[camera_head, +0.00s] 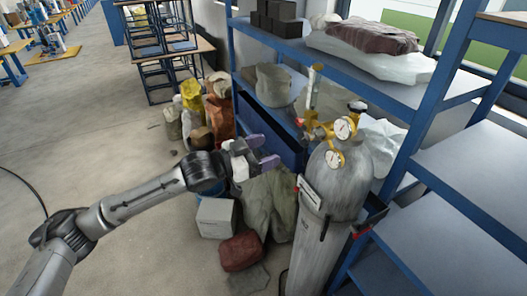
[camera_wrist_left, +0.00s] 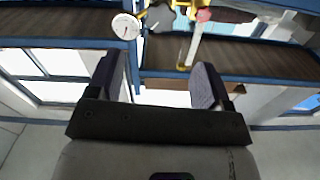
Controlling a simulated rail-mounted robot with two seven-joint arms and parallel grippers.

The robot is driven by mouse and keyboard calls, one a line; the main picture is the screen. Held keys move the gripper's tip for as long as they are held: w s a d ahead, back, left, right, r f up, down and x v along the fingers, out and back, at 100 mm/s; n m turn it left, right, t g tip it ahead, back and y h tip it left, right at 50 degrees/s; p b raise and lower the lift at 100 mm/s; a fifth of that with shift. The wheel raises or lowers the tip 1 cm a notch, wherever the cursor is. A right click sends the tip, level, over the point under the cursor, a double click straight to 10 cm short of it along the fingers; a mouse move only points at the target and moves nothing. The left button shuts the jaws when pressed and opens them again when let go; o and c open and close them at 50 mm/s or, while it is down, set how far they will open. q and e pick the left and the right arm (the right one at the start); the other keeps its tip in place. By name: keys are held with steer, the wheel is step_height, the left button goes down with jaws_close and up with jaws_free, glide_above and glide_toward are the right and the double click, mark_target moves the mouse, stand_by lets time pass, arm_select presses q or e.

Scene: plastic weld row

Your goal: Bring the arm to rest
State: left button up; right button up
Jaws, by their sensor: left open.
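My left arm comes in from the left in the head view, with its gripper (camera_head: 262,152) near the gas cylinder (camera_head: 330,185). The gripper's two purple-grey fingers are apart, with nothing between them. In the left wrist view the gripper (camera_wrist_left: 158,85) also shows open and empty, with shelf edges and a gauge beyond the fingers. The grey cylinder stands upright to the right of the gripper, with brass regulators and gauges (camera_head: 344,128) on top. I cannot tell the exact gap between the gripper and the cylinder. My right gripper is not in view.
A blue metal shelf rack (camera_head: 345,65) stands behind and right of the cylinder, holding bags (camera_head: 370,38) and dark boxes (camera_head: 278,16). Sacks and a grey block (camera_head: 216,217) lie on the floor below the gripper. The concrete floor (camera_head: 90,125) at left is largely clear.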

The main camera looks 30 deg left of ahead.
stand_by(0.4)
arm_select(q)
steer(key=s+a+f+m+g+y, duration=0.15)
steer(key=a+f+y, duration=0.25)
steer(key=y, duration=0.4)
step_height(320, 180, up, 4)
steer(key=s+y, duration=0.2)
steer(key=s+d+f+n+g+p, duration=0.2)
steer(key=s+f, duration=0.5)
steer(key=s, duration=0.4)
steer(key=s+d+f+n+g+p, duration=0.2)
steer(key=s+d+f+g+p, duration=0.2)
steer(key=s+f, duration=0.4)
steer(key=s+d+f+n+g+p, duration=0.3)
steer(key=s+f, duration=0.5)
steer(key=s, duration=0.8)
steer(key=shift+d+f+g+h+p, duration=0.35)
steer(key=shift+g+p, duration=0.2)
steer(key=shift+p, duration=0.4)
steer(key=shift+r, duration=0.1)
